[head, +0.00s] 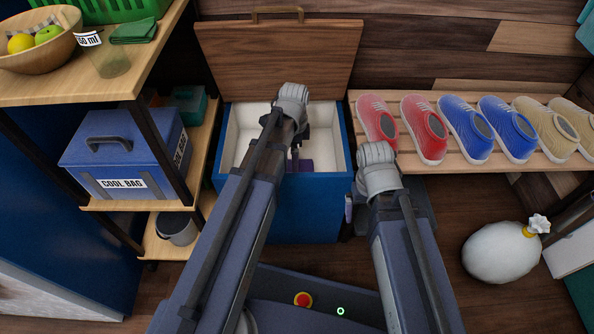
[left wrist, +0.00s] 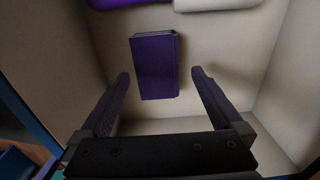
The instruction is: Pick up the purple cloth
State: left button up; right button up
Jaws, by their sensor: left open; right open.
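A purple folded rectangle (left wrist: 155,68), which looks like the purple cloth, lies on the pale floor of an open blue chest (head: 285,210). A purple patch (head: 301,166) shows in the chest in the head view, mostly behind my left arm. My left gripper (left wrist: 160,82) is open and points down into the chest. Its fingers are on either side of the cloth in the picture; nothing is held, and the height gap is unclear. My right gripper (head: 349,207) is beside the chest's right side, partly hidden by its own arm.
The chest's wooden lid (head: 275,55) stands open behind. Another purple thing (left wrist: 120,3) and a white one (left wrist: 215,4) are at the wrist view's top edge. A shoe rack (head: 450,165) is right; shelves with a cool bag (head: 125,150) are left.

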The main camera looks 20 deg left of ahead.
pick_arm(q)
jog(key=f+b, duration=0.5)
jog(key=shift+s+d+f, duration=0.1)
jog(key=shift+s+d, duration=0.05)
jog(key=shift+d, duration=0.2)
jog(key=shift+c, duration=0.2)
jog(key=c, duration=1.4)
jog(key=shift+o, duration=0.2)
jog(key=shift+r+p, duration=0.25)
jog(key=shift+p, duration=0.05)
notch_tip(320, 180, up, 10)
jog(key=p, duration=1)
jog(key=shift+f, duration=0.1)
